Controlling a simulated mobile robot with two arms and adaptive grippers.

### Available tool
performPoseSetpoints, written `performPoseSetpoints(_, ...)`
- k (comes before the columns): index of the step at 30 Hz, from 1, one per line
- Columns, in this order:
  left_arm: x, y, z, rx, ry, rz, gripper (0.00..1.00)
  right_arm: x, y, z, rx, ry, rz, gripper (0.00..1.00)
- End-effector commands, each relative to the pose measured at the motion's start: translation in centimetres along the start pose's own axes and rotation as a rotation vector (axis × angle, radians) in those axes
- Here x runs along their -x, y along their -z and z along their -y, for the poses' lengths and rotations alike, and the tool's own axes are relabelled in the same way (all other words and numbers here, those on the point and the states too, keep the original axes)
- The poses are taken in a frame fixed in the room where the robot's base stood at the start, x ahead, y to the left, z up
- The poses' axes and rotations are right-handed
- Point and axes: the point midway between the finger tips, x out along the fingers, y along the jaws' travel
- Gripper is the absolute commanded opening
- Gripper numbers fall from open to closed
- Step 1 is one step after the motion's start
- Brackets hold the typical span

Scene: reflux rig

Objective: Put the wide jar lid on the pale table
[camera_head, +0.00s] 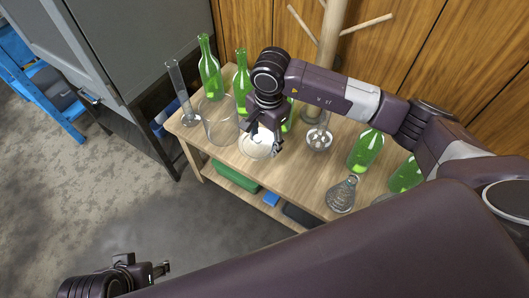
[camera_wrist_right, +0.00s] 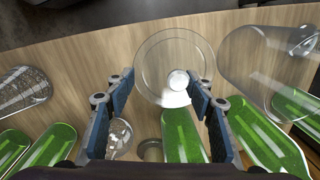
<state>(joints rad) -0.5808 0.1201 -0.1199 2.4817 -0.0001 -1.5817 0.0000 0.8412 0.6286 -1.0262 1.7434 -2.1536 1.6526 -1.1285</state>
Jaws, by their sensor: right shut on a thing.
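The wide jar lid (camera_head: 257,146) is a clear round glass disc, low over the front left part of the pale wooden table (camera_head: 300,178). My right gripper (camera_head: 265,142) is at the lid from above and shut on it. In the right wrist view the lid (camera_wrist_right: 150,62) lies at the fingertips (camera_wrist_right: 160,84), with a small white round part near its middle. I cannot tell whether the lid touches the tabletop. My left gripper (camera_head: 160,269) is at the lower left, away from the table; its finger gap is unclear.
A wide clear glass jar (camera_head: 219,122) stands just left of the lid, near a tall glass cylinder (camera_head: 183,100). Green bottles (camera_head: 209,75) stand behind, and more (camera_head: 365,150) to the right. A glass flask (camera_head: 342,194) and a small bowl (camera_head: 319,139) stand to the right.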

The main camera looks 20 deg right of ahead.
Motion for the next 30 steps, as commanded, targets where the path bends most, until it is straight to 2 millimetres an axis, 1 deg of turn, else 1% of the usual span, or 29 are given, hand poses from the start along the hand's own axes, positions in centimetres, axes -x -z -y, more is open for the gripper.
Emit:
performPoseSetpoints(1,-0.2,0.0,0.0,0.0,0.0,-0.001,0.4,-0.8,0.0,-0.1,0.0,-0.002,0.001,0.01)
performPoseSetpoints(8,-0.5,-0.1,0.0,0.0,0.0,-0.001,0.4,-2.4,-0.1,-0.2,0.0,-0.001,0.001,0.01)
performPoseSetpoints(12,-1.0,-0.3,0.0,0.0,0.0,-0.001,0.4,-4.6,-0.1,-0.3,-0.001,-0.002,0.002,0.0)
performPoseSetpoints(15,-1.1,-0.3,0.0,0.0,0.0,-0.001,0.4,-5.8,0.0,-0.5,-0.001,-0.003,0.0,0.0)
performPoseSetpoints(21,-1.1,-0.3,0.0,0.0,0.0,-0.001,0.4,-6.0,0.0,-0.6,0.0,-0.005,-0.001,0.0)
performPoseSetpoints(22,-1.1,-0.3,0.0,0.0,0.0,-0.001,0.4,-6.0,0.0,-0.6,0.0,-0.006,-0.001,0.2)
performPoseSetpoints(30,-1.1,-0.3,0.0,0.0,0.0,-0.001,0.4,-6.0,0.0,-0.6,0.0,-0.005,0.0,0.5)
